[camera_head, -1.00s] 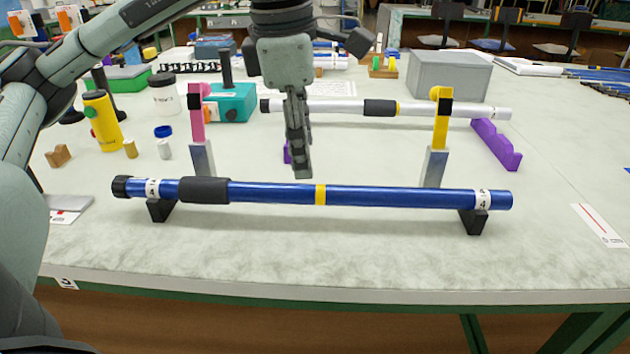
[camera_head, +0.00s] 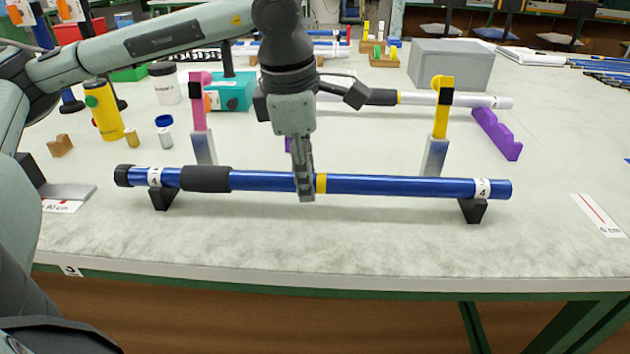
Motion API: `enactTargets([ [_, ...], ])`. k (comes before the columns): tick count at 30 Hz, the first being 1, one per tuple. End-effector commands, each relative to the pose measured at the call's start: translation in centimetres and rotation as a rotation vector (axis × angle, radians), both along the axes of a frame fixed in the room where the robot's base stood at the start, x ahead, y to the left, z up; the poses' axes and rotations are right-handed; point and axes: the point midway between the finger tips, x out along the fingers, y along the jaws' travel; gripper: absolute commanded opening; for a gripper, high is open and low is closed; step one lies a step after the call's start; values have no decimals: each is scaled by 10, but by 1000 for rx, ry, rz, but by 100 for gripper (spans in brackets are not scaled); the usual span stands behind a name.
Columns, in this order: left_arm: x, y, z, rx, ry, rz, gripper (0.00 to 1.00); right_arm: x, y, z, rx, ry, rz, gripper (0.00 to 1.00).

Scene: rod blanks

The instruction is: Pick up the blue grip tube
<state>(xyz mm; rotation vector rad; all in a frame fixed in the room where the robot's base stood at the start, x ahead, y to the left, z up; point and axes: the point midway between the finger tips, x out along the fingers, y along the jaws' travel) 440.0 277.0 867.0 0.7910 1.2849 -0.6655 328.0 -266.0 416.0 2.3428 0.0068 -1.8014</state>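The blue grip tube (camera_head: 400,186) lies level across two black supports, one (camera_head: 163,198) near its left end and one (camera_head: 473,210) near its right end. It has a dark grip sleeve (camera_head: 206,179) left of the middle, a yellow band (camera_head: 321,184) and white labels marked 4. My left gripper (camera_head: 305,188) points down at the middle of the tube, just left of the yellow band. A finger covers the tube's near side there. The fingers are seen edge-on, so their gap is hidden. My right gripper is not in view.
Behind stand a pink-topped post (camera_head: 200,115) and a yellow-topped post (camera_head: 440,115), with a white tube (camera_head: 440,99) beyond. A yellow bottle (camera_head: 102,112) and small jars are at left, a purple rack (camera_head: 497,133) and grey box (camera_head: 450,66) at right. The front table strip is clear.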

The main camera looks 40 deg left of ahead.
Motion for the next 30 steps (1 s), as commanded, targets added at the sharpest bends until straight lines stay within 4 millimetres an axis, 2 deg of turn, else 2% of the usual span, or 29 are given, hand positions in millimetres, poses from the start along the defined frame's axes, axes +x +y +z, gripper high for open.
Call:
enactTargets([
  [1, 0, 0, 0, 0, 0, 0, 26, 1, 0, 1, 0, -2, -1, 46],
  [6, 0, 0, 0, 0, 0, 0, 5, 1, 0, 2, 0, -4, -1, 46],
  [8, 0, 0, 0, 0, 0, 0, 0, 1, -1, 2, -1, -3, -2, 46],
  [16, 0, 0, 1, -1, -1, 1, 0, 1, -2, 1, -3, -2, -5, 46],
  [20, 1, 0, 9, -1, -3, 1, 0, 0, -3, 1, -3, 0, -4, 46],
  [26, 2, -1, 39, -2, -5, 0, 0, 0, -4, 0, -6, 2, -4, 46],
  [30, 2, -1, 78, -3, -6, -3, 0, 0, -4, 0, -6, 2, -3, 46],
])
